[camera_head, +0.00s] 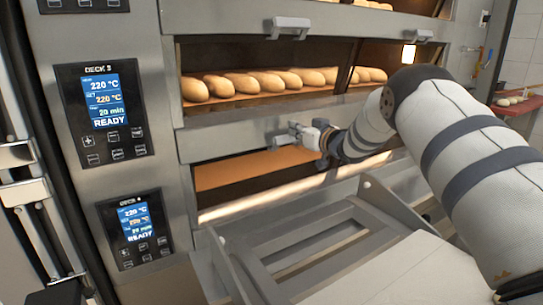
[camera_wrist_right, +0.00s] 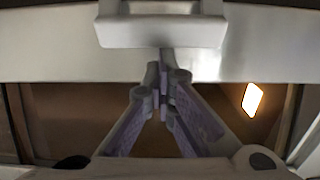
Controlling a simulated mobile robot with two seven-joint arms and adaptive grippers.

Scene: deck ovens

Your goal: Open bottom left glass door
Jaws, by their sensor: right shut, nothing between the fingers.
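The bottom left glass door (camera_head: 235,177) is on the lowest deck in the head view, with an orange-brown deck surface showing through its opening. I cannot tell whether it is fully closed or slightly tilted. Its metal top rail (camera_head: 225,137) carries a handle, largely hidden by my right gripper (camera_head: 299,133). In the right wrist view the pale bar handle (camera_wrist_right: 160,32) is at the top, just beyond the fingertips. My right gripper (camera_wrist_right: 162,92) is shut and empty just short of or touching the handle; contact is unclear. My left gripper is not in view.
Above is a deck with several loaves (camera_head: 260,80) behind glass and its own handle (camera_head: 289,27). Control panels (camera_head: 105,112) stand at the left. A metal frame (camera_head: 300,240) is below in front. A lit lamp (camera_wrist_right: 252,99) shows inside the chamber.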

